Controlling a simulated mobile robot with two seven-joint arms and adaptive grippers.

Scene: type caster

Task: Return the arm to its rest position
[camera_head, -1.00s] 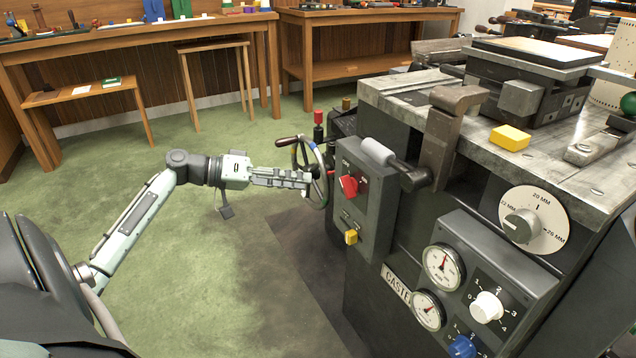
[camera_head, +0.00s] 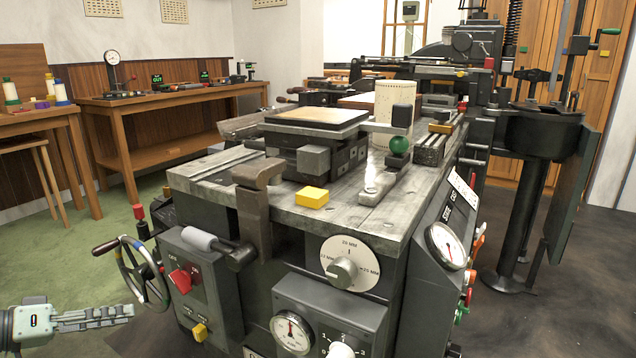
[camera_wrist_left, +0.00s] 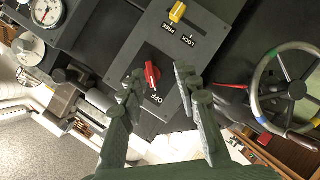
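My left gripper (camera_head: 130,312) is at the lower left of the head view, to the left of the type caster (camera_head: 390,215). In the left wrist view its two fingers (camera_wrist_left: 158,90) are spread apart with nothing between them. Beyond the fingers is the control panel with the red switch (camera_wrist_left: 152,73) and the yellow lever (camera_wrist_left: 177,12). The handwheel (camera_head: 146,272) stands just beyond the gripper in the head view, and on the right of the wrist view. The rest of the left arm is mostly out of the picture. My right gripper is in neither view.
The caster's top holds a yellow block (camera_head: 312,197) and a green ball knob (camera_head: 399,145). A size dial (camera_head: 350,262) is on its front. Wooden benches (camera_head: 165,98) line the left wall. A dark stand (camera_head: 540,135) is at the right. Green floor lies open at the left.

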